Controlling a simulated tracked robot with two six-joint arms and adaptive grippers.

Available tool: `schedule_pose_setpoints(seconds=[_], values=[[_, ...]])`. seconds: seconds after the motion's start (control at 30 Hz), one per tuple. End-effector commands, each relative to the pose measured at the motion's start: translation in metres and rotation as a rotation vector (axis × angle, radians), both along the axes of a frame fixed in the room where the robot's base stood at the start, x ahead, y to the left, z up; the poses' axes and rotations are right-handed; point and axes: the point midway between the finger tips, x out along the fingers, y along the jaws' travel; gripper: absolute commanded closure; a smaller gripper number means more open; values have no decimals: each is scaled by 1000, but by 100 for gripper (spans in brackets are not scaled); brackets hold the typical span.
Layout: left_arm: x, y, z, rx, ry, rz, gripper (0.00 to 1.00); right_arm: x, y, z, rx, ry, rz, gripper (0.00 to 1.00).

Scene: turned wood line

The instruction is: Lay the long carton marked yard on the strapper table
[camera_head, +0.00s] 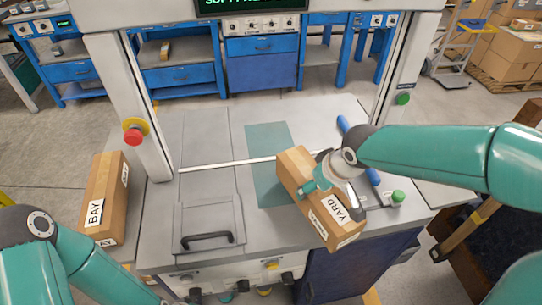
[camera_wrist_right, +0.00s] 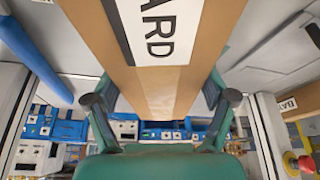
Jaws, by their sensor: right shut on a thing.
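The long brown carton marked YARD (camera_head: 293,172) is in my right gripper (camera_head: 327,178), which is shut around its middle. The carton slants over the right part of the strapper table (camera_head: 205,140), its near end reaching past the front edge. I cannot tell whether it touches the table. In the right wrist view the carton (camera_wrist_right: 185,90) runs between the fingers, its label partly cut off. A teal mat-like patch (camera_head: 268,140) on the table lies partly behind the carton. My left arm enters at lower left; its gripper seems only partly visible at the bottom edge, its fingers unclear.
A carton marked BAY (camera_head: 104,200) stands left of the table. The machine's arch posts carry a red stop button (camera_head: 133,135) and a green button (camera_head: 402,98). A black-handled hatch (camera_head: 208,222) and a green knob (camera_head: 398,197) are on the table. The table's left rear is clear.

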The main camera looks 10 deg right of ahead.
Motion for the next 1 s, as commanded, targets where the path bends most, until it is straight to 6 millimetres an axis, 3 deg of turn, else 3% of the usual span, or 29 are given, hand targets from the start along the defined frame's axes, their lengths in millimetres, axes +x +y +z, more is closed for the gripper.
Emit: schedule_pose_setpoints(seconds=[0.3,0.47,0.67,0.8,1.0], values=[[0,0,0,0,0,0,60,4,5,2,1,-3,9,78],[0,0,2,0,0,0,60,22,8,8,-2,-5,-5,78],[0,0,8,0,0,0,60,76,15,28,-11,-5,-65,78],[0,0,12,0,0,0,60,122,27,44,-15,-4,-125,78],[0,0,18,0,0,0,60,172,46,61,-10,-3,-212,78]])
